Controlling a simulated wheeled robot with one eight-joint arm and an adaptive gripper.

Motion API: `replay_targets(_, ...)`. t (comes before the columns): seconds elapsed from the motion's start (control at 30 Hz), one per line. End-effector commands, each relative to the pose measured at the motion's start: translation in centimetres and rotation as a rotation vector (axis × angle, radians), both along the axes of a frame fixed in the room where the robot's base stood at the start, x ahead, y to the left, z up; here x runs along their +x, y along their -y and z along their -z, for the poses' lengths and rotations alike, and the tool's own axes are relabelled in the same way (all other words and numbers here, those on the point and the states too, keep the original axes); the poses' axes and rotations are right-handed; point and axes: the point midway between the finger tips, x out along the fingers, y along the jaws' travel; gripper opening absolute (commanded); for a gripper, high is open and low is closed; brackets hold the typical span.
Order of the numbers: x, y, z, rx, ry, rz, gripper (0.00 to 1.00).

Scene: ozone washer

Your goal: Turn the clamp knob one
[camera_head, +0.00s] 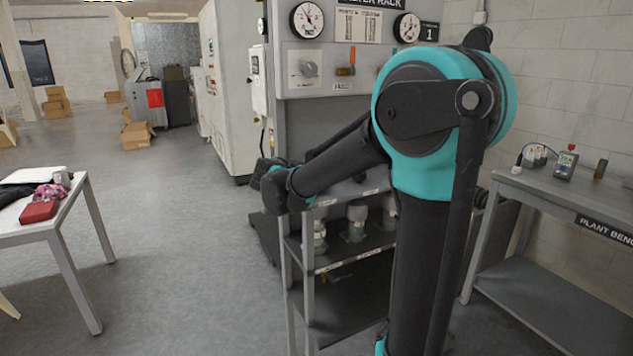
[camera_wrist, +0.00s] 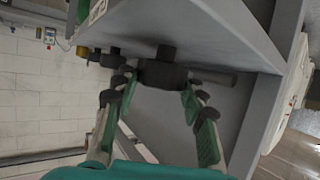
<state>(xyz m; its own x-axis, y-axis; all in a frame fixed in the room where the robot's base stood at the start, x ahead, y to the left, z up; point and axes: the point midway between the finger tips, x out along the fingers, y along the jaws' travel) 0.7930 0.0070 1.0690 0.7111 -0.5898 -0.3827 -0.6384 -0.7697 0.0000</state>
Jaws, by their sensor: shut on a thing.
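In the wrist view a dark clamp knob (camera_wrist: 164,70) with a bar to its right sits at the underside of a grey panel (camera_wrist: 205,28). My gripper (camera_wrist: 160,82) has one green-padded finger on each side of this knob, and its tips are closed on it. The exact contact is dark and partly hidden, and I cannot read a number on the knob.
More dark fittings (camera_wrist: 112,57) stand in a row to the left in the wrist view. Grey-white housings (camera_head: 357,222) stand on the rack's shelf. A bench (camera_head: 560,198) is at the right and a white table (camera_head: 62,222) at the left.

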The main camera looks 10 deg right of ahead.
Motion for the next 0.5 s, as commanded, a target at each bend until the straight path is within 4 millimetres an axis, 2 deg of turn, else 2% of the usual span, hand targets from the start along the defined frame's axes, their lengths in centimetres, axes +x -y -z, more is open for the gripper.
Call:
replay_targets(0.23,-0.05,0.06,-0.02,0.0,0.0,-0.096,0.12)
replay_targets(0.5,0.01,0.02,-0.03,-0.001,0.001,-0.125,0.12)
